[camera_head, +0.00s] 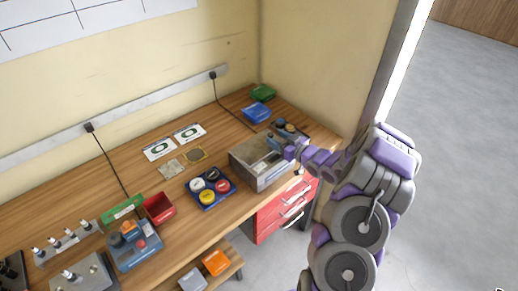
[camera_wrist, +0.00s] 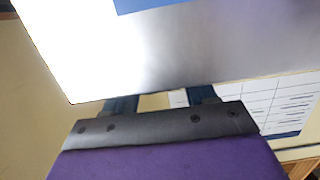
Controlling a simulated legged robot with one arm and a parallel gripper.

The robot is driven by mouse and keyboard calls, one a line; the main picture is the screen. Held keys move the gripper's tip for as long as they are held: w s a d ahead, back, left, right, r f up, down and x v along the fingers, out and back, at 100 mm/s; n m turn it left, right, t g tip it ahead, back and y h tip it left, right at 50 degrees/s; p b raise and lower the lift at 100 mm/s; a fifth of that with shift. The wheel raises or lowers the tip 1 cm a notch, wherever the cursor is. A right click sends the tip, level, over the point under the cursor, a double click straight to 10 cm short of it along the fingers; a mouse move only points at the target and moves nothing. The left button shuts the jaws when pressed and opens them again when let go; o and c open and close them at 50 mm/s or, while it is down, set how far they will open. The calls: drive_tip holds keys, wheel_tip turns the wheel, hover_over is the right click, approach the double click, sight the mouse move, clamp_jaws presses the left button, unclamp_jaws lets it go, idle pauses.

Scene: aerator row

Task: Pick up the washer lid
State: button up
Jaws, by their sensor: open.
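The washer, a grey metal box (camera_head: 262,176), stands near the right end of the bench. Its lid (camera_head: 250,149) seems to be the flat grey top; in the head view I cannot tell clearly where lid and box meet. My gripper (camera_head: 287,153) is at the washer's right side, over its top edge. In the wrist view a bright metal panel with a blue patch, likely the washer or its lid (camera_wrist: 190,55), fills the upper part. My open gripper's two blue fingers (camera_wrist: 162,103) run behind this panel, so their tips are hidden. I cannot tell whether they touch it.
A blue tray (camera_head: 211,201) with several coloured round caps sits left of the washer. Blue (camera_head: 257,113) and green (camera_head: 263,93) boxes stand behind it. A red bin (camera_head: 159,208) is farther left. Red drawers (camera_head: 272,219) are below the bench.

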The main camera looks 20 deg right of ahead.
drive_tip(key=shift+x, duration=0.9)
drive_tip(key=shift+a, duration=0.1)
drive_tip(key=shift+c, duration=0.5)
clamp_jaws()
